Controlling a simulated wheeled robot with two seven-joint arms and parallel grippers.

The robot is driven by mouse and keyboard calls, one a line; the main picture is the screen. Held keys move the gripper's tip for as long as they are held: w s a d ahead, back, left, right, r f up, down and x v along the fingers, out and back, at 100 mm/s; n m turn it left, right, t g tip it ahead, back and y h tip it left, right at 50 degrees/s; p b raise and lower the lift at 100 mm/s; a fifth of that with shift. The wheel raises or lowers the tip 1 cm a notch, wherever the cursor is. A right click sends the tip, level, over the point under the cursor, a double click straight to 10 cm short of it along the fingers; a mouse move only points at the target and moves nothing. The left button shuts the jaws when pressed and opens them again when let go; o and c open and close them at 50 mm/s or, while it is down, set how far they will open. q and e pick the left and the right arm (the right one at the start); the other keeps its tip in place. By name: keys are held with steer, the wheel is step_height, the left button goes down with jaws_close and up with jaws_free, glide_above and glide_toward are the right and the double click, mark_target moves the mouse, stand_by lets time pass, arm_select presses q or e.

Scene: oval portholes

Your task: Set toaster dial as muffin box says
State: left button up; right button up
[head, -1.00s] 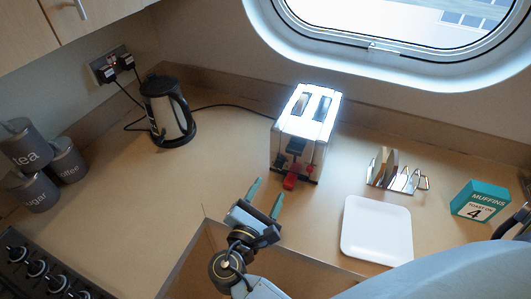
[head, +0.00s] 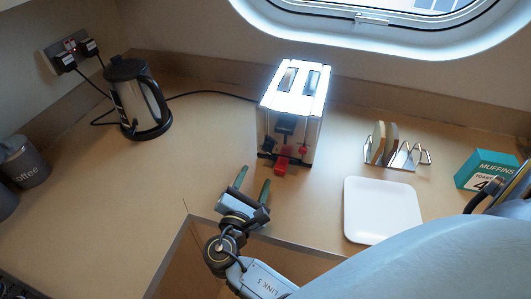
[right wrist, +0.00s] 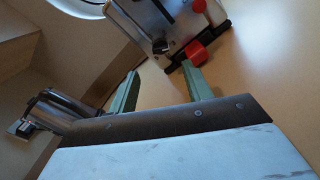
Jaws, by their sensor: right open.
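The silver toaster (head: 292,115) stands upright on the counter. Its front has a black lever (head: 285,125), a red block (head: 281,166) low down and a smaller red knob (head: 303,150). The right wrist view shows the red block (right wrist: 195,52), a round red knob (right wrist: 199,6) and a dark knob (right wrist: 160,46); which is the dial, and its setting, I cannot tell. The teal muffin box (head: 487,171) at the right reads "MUFFINS" and a 4, now partly covered. My right gripper (head: 254,176) is open and empty, just in front of the toaster, left of the red block.
A white plate (head: 382,210) and a toast rack (head: 397,152) holding slices are right of the toaster. A black and silver kettle (head: 137,100) and a coffee canister (head: 24,162) are at the left. My pale arm link covers the lower right.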

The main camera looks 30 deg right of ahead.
mark_target(267, 151)
steer(key=p+x, duration=0.1)
steer(key=x, duration=0.9)
steer(key=shift+w+d, duration=0.1)
steer(key=shift+w, duration=0.05)
steer(key=c, duration=1)
